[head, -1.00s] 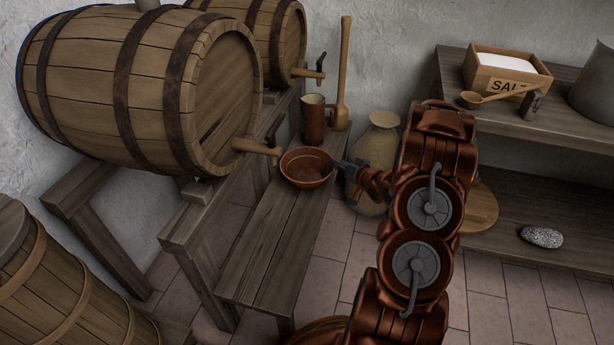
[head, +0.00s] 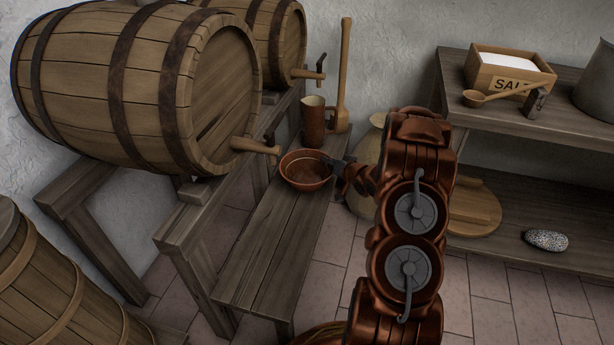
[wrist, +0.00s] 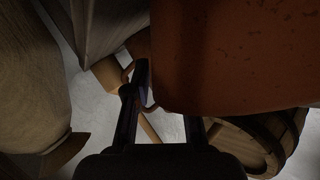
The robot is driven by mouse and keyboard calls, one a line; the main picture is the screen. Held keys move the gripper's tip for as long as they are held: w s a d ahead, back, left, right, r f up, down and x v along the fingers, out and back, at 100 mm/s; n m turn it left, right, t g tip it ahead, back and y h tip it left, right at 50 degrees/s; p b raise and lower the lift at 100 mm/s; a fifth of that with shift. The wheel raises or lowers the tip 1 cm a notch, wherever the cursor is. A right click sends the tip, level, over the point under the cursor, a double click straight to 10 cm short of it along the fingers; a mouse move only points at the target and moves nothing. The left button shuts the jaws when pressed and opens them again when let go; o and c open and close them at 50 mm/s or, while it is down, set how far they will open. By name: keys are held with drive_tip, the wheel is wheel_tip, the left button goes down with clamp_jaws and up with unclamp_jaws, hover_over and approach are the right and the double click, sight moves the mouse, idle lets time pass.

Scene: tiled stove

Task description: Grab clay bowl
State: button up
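The clay bowl (head: 306,172) is a reddish-brown open bowl. It stands upright on the low wooden bench, just below the front barrel's tap. My gripper (head: 337,168) is at the bowl's right side, close to its rim. In the wrist view the bowl (wrist: 235,60) fills the upper right as a large orange-brown surface. One dark finger shows left of the bowl's edge. The other finger runs up behind the bowl and its tip is hidden. The fingers look spread apart; I cannot tell whether either touches the bowl.
The bench (head: 262,255) has free room in front of the bowl. A clay mug (head: 314,125) stands behind it, and a barrel tap (head: 255,146) juts out close at its left. A pale jar (head: 364,178) stands behind my arm. Shelves with a salt box (head: 505,80) are at right.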

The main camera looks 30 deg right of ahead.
clamp_jaws()
drive_tip(key=shift+r, duration=0.15)
idle(0.4)
